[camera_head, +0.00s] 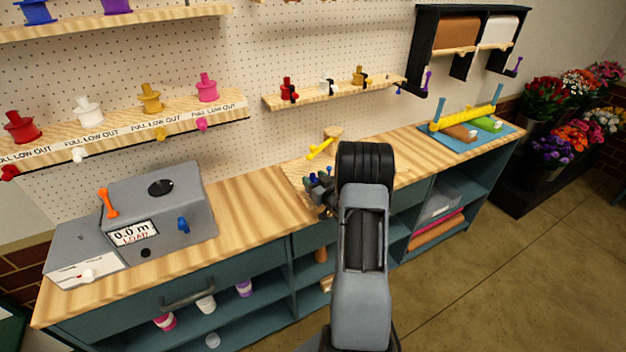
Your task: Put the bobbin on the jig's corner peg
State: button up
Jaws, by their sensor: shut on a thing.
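My gripper (325,196) shows only in part, low over the middle of the bench, left of my dark wrist joint. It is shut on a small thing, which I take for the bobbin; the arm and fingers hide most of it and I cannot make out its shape. A pale wooden fixture with a yellow lever (320,148) lies on the bench just behind the gripper; it looks like the jig. Small dark and coloured parts crowd around the fingers there. I cannot make out the corner peg, or whether the held thing touches it.
A grey machine (160,215) with a "0.0 m" display stands on the bench's left. Coloured spools stand on the left wall shelf (130,132); a small shelf (335,92) hangs behind. A blue mat (470,135) with a yellow bar lies at right. Bench between machine and gripper is clear.

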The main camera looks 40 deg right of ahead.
jog(key=shift+f, duration=0.2)
jog(key=shift+f+b, duration=0.35)
jog(key=shift+b, duration=0.15)
jog(key=shift+s+f+b, duration=0.1)
jog(key=shift+f+b, duration=0.15)
jog(key=shift+b, duration=0.2)
jog(key=o, duration=0.9)
jog(key=shift+f, duration=0.1)
